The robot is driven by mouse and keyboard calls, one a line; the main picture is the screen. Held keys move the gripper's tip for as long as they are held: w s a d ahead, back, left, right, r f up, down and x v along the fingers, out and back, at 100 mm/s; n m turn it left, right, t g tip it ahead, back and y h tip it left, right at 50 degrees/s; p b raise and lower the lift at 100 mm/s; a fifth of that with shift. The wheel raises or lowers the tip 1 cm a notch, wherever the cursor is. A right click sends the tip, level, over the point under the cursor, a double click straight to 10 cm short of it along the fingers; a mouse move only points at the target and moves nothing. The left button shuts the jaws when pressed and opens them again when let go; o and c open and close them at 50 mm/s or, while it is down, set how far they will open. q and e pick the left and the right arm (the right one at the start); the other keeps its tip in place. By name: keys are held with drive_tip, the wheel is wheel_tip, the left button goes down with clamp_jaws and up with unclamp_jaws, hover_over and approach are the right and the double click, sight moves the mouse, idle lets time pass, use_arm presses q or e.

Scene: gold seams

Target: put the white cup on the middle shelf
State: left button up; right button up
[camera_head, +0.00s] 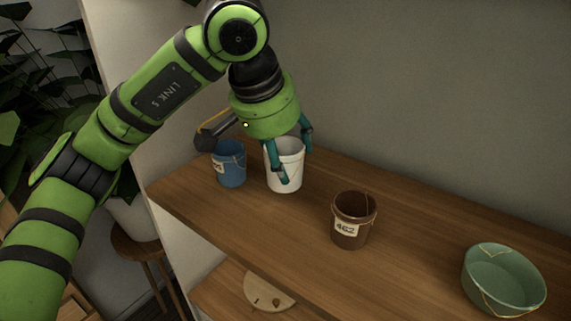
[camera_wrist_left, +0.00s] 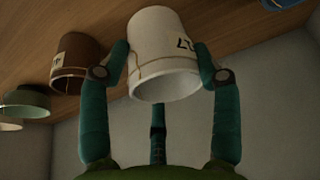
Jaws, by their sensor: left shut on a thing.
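The white cup (camera_head: 286,172) is upright at the back left of the upper wooden shelf (camera_head: 420,235), between a blue cup and a brown cup. My left gripper (camera_head: 294,162) comes down from above, its teal fingers shut on the cup's sides. In the left wrist view the white cup (camera_wrist_left: 165,50) sits between the fingertips (camera_wrist_left: 162,62), with a gold seam and part of a dark-lettered label showing. I cannot tell whether its base touches the wood. A lower shelf (camera_head: 222,291) shows below the front edge. My right gripper is not in view.
The blue cup (camera_head: 230,165) stands close on the left. The brown labelled cup (camera_head: 352,222) stands front right, and a green bowl (camera_head: 503,280) further right. A beige half-round piece (camera_head: 268,290) lies on the lower shelf. A wooden stool (camera_head: 140,245) and plants are at left.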

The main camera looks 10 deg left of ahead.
use_arm(q)
drive_tip(key=shift+a+f, duration=0.15)
drive_tip(key=shift+f, duration=0.55)
wheel_tip(320, 180, down, 3)
drive_tip(key=shift+r+p, duration=0.2)
drive_tip(key=shift+p, duration=0.95)
drive_tip(key=shift+w+f, duration=0.15)
drive_tip(key=shift+f, duration=0.25)
drive_tip(key=shift+f, duration=0.15)
drive_tip(key=o, duration=1.3)
drive_tip(key=shift+c, duration=0.2)
